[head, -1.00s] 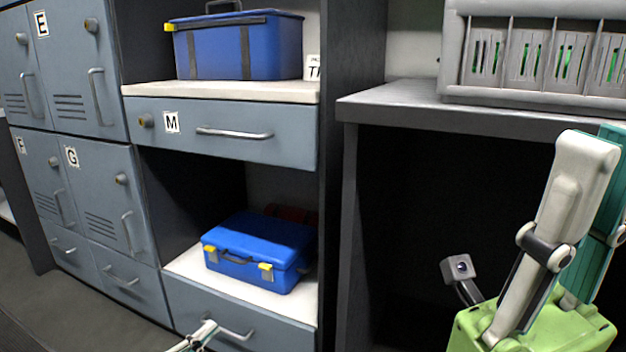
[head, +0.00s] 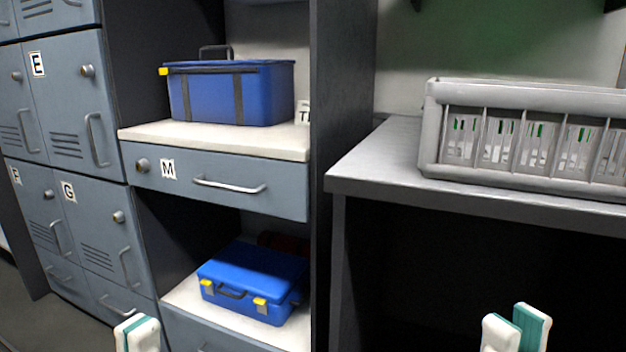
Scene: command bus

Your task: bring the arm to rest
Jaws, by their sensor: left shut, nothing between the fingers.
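My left gripper (head: 137,335) shows at the bottom edge of the head view, left of the middle. Its white and teal fingertips are together, with nothing between them. It is in front of the lower part of the lockers and the lower drawer. My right gripper (head: 516,330) shows at the bottom edge on the right, as two white and teal tips close together. It is in front of the dark space under the grey counter. The picture does not show clearly whether it is open. The rest of both arms is out of view.
A blue case (head: 262,280) sits on the lower shelf, and a blue bag (head: 232,95) sits above drawer M (head: 225,185). A grey rack (head: 525,172) stands on the counter (head: 365,168). Grey lockers (head: 75,100) line the left. The space under the counter looks dark and open.

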